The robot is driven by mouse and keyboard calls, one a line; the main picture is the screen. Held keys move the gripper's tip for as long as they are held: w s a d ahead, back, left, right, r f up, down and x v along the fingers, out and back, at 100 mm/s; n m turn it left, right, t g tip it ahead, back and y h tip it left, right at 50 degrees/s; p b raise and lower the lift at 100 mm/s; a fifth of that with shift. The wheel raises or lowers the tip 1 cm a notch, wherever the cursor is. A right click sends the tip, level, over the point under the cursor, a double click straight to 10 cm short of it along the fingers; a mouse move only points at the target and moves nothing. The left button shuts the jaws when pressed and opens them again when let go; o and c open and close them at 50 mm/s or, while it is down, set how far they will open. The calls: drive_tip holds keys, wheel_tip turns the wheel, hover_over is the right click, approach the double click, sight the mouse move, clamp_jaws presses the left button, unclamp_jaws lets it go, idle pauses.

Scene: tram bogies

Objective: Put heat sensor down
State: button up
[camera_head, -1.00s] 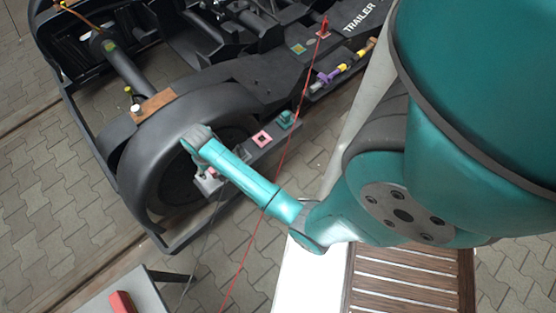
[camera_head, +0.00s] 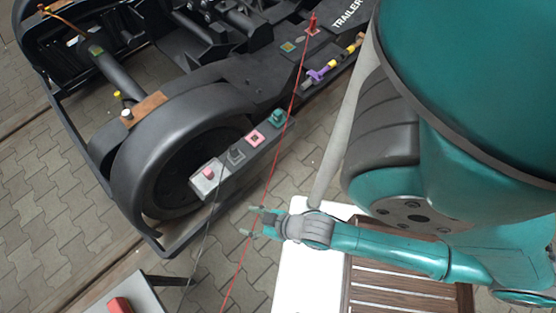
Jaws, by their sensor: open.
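My gripper (camera_head: 250,221) is open and empty, its fingers pointing left over the paving, right of the wheel. A light grey block with a pink top (camera_head: 208,175) sits at the lower end of the ledge beside the wheel. A small dark grey piece (camera_head: 236,157) sits beside it on the ledge, and a dark cable (camera_head: 214,208) runs up to this end. A red piece (camera_head: 312,27) with a red cable stands upright on the bogie frame further back. I cannot tell for certain which of these is the heat sensor. My gripper touches none of them.
A pink square (camera_head: 255,138) and a teal piece (camera_head: 278,116) sit further up the ledge. The black wheel (camera_head: 150,150) is to the left. The red cable (camera_head: 265,190) crosses close to my fingers. A grey table (camera_head: 150,295) with a red block (camera_head: 120,304) is at lower left.

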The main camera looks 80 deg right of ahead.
drive_tip(key=s+a+r+t, duration=0.1)
drive_tip(key=s+r, duration=0.1)
drive_tip(key=r, duration=0.4)
drive_tip(key=s+r+n+t, duration=0.1)
drive_tip(key=s+r+t, duration=0.1)
drive_tip(key=r, duration=0.4)
drive_tip(key=s+a+r+n+t+y, duration=0.1)
drive_tip(key=s+r, duration=0.3)
drive_tip(key=r, duration=0.2)
drive_tip(key=shift+a, duration=0.3)
drive_tip(key=shift+r, duration=0.1)
